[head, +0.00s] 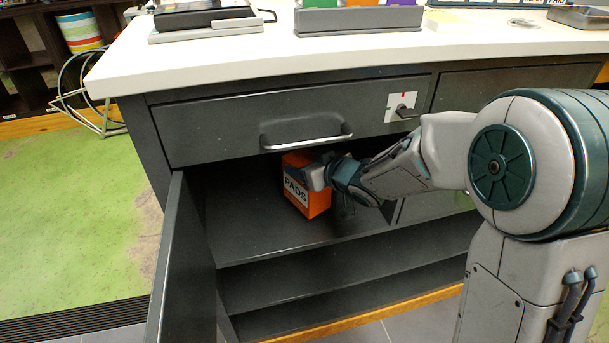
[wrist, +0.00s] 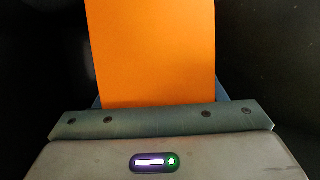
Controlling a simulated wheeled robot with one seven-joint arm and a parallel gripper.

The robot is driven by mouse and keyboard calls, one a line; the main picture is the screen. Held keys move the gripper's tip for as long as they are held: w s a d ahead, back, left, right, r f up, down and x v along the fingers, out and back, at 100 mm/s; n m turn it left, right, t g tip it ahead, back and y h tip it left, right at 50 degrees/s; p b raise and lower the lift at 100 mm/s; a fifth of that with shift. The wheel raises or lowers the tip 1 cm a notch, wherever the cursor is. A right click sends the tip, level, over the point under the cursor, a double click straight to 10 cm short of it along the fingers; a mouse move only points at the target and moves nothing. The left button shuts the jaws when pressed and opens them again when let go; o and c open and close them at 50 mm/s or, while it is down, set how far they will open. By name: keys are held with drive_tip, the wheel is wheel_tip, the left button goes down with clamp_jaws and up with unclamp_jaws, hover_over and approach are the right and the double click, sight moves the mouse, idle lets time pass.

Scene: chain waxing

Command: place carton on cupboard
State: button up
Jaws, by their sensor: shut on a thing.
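In the wrist view the carton's plain orange face (wrist: 152,55) fills the middle, in front of my gripper (wrist: 155,108). The fingertips are mostly hidden.
The cupboard door (head: 185,265) stands open on the left. A closed drawer (head: 290,125) with a bar handle is just above the opening. A lower shelf (head: 330,283) is empty. The white worktop (head: 230,62) above holds several items. The upper shelf has free room left of the carton.

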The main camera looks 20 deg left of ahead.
drive_tip(key=shift+w+a, duration=0.25)
drive_tip(key=shift+a, duration=0.15)
drive_tip(key=shift+f+b, duration=0.95)
drive_tip(key=shift+f, duration=0.75)
drive_tip(key=shift+f, duration=0.15)
drive_tip(key=o, duration=1.5)
drive_tip(key=shift+c, duration=0.2)
